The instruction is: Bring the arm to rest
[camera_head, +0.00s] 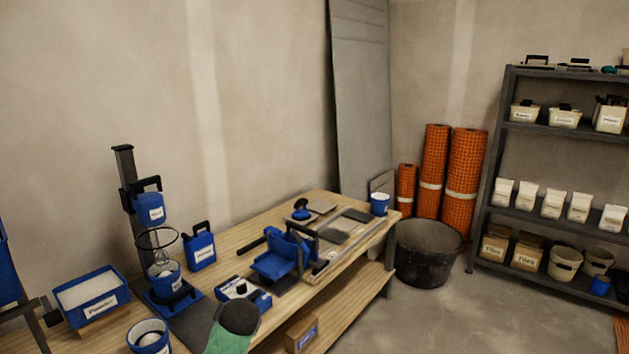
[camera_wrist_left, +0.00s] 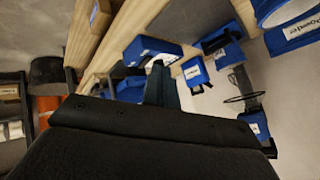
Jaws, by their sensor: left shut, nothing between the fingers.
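My left gripper (camera_wrist_left: 158,72) shows in the left wrist view as dark fingers beyond a wide black body. It is shut and empty, with the bench edge and blue items behind it. In the head view, a dark, rounded part with green at the bottom centre looks like part of my arm; the fingers are not seen there. My right gripper is in neither view. The wooden workbench (camera_head: 335,279) runs from lower left to centre. A blue tool (camera_head: 280,262) and a blue and white box (camera_head: 243,292) stand on it near the arm part.
A black tub (camera_head: 427,255), orange rolls (camera_head: 463,175) and a shelf (camera_head: 560,212) stand right. The floor in front is clear.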

